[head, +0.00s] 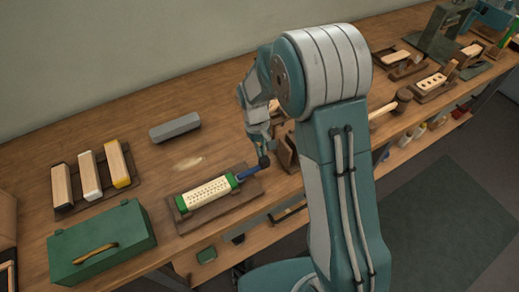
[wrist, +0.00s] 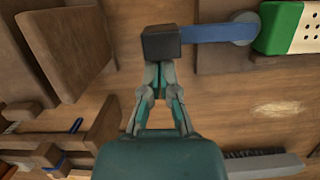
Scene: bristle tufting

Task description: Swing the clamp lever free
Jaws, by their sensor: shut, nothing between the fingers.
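The clamp lever is a blue bar (head: 248,172) with a dark block-shaped knob at its free end. It joins the green end of a clamp that holds a pale drilled brush block (head: 207,190) on a brown base board (head: 183,226). In the wrist view the blue lever (wrist: 213,34) runs right from the knob (wrist: 161,42) to a grey round pivot beside the green clamp end (wrist: 279,27). My gripper (wrist: 159,66) is shut and empty, its tips right at the knob; I cannot tell whether they touch. The head view shows my gripper (head: 262,150) just above the knob.
A green box (head: 100,245) with a brass handle stands at front left. Several wooden brush blocks (head: 90,176) lie in a rack behind it. A grey brush (head: 174,127) lies at the back. Wooden blocks stand close right of the lever. Bare bench lies between brush and clamp.

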